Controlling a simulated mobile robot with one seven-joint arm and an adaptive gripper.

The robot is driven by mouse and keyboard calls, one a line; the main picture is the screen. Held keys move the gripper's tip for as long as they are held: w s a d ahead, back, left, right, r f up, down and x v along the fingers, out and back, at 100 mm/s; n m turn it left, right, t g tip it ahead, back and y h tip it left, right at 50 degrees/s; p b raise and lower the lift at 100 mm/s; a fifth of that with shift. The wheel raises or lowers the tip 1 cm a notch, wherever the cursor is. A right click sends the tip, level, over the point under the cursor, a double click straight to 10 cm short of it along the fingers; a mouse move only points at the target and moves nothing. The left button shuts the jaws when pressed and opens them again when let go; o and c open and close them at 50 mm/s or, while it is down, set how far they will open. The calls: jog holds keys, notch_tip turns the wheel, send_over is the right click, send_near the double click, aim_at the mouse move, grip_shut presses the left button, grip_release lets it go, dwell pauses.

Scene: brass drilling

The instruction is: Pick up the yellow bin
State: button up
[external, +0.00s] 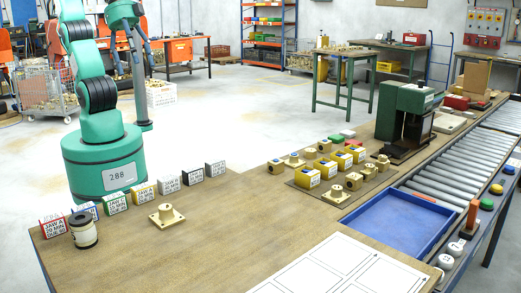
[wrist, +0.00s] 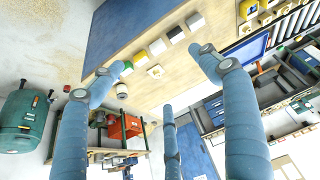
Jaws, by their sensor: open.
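A small yellow labelled box (external: 143,195) stands in a row of similar coloured boxes along the back left edge of the wooden table (external: 225,235). Several yellow bins (external: 307,179) also stand on a mat further right, some beside brass parts; I cannot tell which is meant. My gripper (external: 134,68) is high at the upper left, open and empty, well apart from all of them. In the wrist view its blue fingers (wrist: 155,88) are spread wide, and the row of boxes (wrist: 157,47) lies beyond them.
A brass flange (external: 166,215) and a dark-and-white spool (external: 83,230) sit on the near table. A blue tray (external: 400,222), a roller conveyor (external: 455,175) and a green-black machine (external: 405,115) are on the right.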

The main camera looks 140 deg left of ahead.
jog(key=w+a+r+n+g+p, duration=0.15)
jog(key=w+a+n, duration=0.4)
jog(key=w, duration=0.75)
jog(key=n+g+p, duration=0.4)
jog(key=n+p, duration=0.3)
jog(key=n, duration=0.4)
send_over(307, 178)
jog(key=s+a, duration=0.2)
jog(key=a, duration=0.2)
notch_tip(307, 178, down, 26)
jog(key=shift+d+f, duration=0.25)
jog(key=shift+t, duration=0.25)
jog(key=shift+f+b, duration=0.45)
jog(key=shift+f, duration=3.85)
jog(key=shift+s, duration=0.1)
